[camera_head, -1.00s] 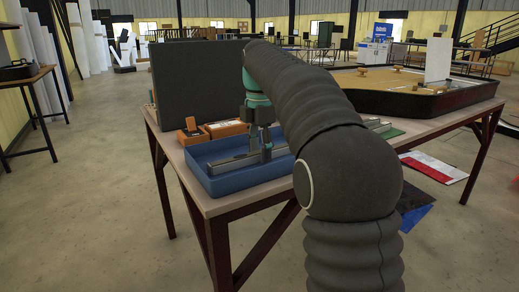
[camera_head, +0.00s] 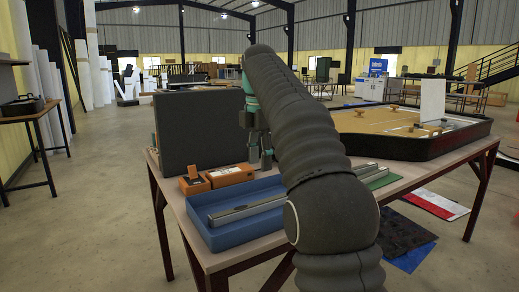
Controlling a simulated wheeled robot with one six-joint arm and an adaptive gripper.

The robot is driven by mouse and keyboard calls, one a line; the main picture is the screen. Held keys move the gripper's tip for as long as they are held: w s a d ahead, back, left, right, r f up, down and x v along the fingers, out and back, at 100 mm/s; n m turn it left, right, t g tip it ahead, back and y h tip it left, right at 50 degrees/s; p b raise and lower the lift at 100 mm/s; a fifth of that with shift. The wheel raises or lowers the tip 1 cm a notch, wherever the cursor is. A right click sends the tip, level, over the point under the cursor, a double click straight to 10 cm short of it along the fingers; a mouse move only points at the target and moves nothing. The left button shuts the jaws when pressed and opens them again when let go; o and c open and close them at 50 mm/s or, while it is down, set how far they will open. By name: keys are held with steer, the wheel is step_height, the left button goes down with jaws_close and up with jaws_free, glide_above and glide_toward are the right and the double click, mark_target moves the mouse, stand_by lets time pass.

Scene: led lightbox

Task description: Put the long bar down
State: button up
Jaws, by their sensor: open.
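The long bar (camera_head: 240,212) is a grey metal bar lying in the blue tray (camera_head: 238,236) on the table, slanting up to the right. Its right part is hidden behind my arm. My gripper (camera_head: 261,160) is open and empty, pointing down above the tray's far side. It is apart from the bar, above and behind it in the picture.
Orange boxes (camera_head: 231,175) sit behind the tray, before a dark upright panel (camera_head: 205,130). A green piece (camera_head: 384,181) lies right of my arm. A large black-rimmed tray (camera_head: 410,145) fills the table's right end.

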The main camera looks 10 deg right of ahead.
steer(key=shift+r, duration=0.35)
steer(key=s+f+m+t, duration=0.2)
steer(key=s+f+m, duration=0.1)
steer(key=s+m, duration=0.4)
steer(key=s+f+m+t, duration=0.1)
steer(key=s+f+m, duration=0.1)
steer(key=s+m, duration=0.5)
steer(key=s+f+m+t, duration=0.2)
steer(key=s+f+m, duration=0.5)
steer(key=s+f, duration=0.9)
steer(key=shift+s+f+m+t, duration=0.25)
steer(key=shift+f+m+t, duration=0.05)
steer(key=shift+f, duration=0.05)
